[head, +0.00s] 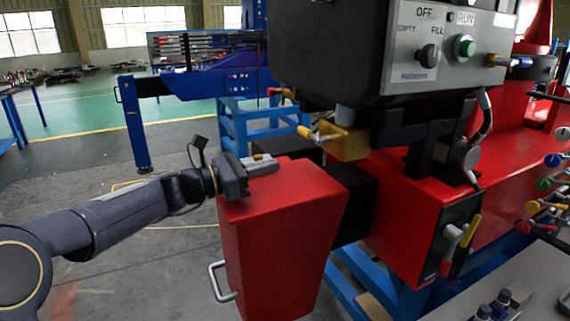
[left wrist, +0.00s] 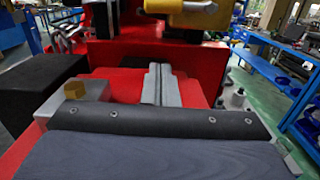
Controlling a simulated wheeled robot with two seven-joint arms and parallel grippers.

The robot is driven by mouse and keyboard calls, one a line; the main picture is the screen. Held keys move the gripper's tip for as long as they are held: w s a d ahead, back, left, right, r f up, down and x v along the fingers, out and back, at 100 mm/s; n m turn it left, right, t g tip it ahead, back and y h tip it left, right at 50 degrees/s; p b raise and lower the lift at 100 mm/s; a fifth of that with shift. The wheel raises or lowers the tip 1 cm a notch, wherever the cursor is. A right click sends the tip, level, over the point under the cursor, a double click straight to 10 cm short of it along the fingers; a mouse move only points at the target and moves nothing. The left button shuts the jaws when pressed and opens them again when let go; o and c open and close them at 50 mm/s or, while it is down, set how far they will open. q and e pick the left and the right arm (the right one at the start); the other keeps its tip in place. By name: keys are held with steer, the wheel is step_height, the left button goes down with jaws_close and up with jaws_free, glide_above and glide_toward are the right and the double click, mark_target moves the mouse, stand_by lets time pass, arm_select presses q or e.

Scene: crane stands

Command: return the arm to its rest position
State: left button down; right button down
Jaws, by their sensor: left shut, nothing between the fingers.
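My left arm comes in from the left in the head view, stretched out roughly level. Its gripper (head: 268,165) is at the top of a red box-shaped part (head: 280,240) with a metal handle on its side. The fingers are shut with nothing between them. In the left wrist view the closed grey fingers (left wrist: 158,84) point ahead over a red surface (left wrist: 115,85). I cannot tell whether they touch it. My right gripper is not in either view.
A grey control panel (head: 430,62) with a green button hangs above and right of the gripper. A yellow fitting (head: 347,144) sits below it. Coloured levers (head: 545,185) stand at the right. A blue stand (head: 140,125) is behind. Open floor (head: 110,255) lies at the left.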

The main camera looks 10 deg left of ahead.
arm_select(q)
steer(key=v, duration=0.4)
steer(key=shift+s+a, duration=0.1)
steer(key=shift+s, duration=0.15)
steer(key=s+m, duration=0.1)
steer(key=s+d+m+g, duration=0.1)
steer(key=s, duration=0.1)
steer(key=s+f+m+g+y, duration=0.1)
steer(key=s, duration=0.1)
steer(key=shift+s+d+m, duration=0.2)
steer(key=shift+m, duration=0.2)
steer(key=s+a+f+m+g+y+p, duration=0.1)
steer(key=s+f+m+y, duration=0.2)
steer(key=s+f+m, duration=0.3)
steer(key=s+a+f+m+g+y+p, duration=0.1)
steer(key=s+f+m+y, duration=0.2)
steer(key=s, duration=0.8)
steer(key=s+a+f+m+g+y+p, duration=0.1)
steer(key=s+f+m+y, duration=0.3)
steer(key=s+f+m, duration=0.4)
steer(key=shift+s+f+m, duration=0.35)
steer(key=shift+s+m, duration=0.4)
steer(key=shift+m, duration=0.45)
